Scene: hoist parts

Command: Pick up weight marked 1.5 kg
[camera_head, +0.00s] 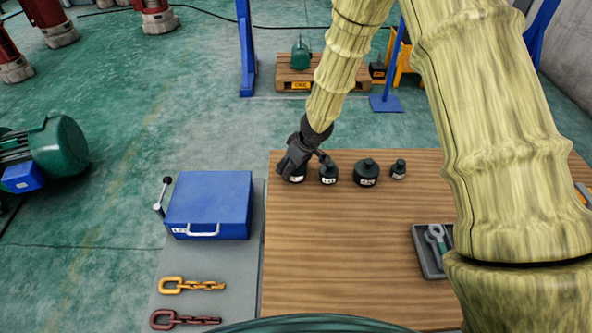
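Several black weights with knobs on top and small white labels stand in a row near the far edge of the wooden table (330,250). The labels are too small to read, so I cannot tell which is marked 1.5 kg. My gripper (299,162) points down over the leftmost weight (297,179) and hides most of it. To its right stand a second weight (329,176), a larger third weight (366,176) and a smaller fourth weight (398,171). One finger reaches close to the second weight. I cannot tell whether my gripper is closed on the leftmost weight.
A grey tray (425,255) with a metal part lies at right, partly behind my arm. The table's middle is clear.

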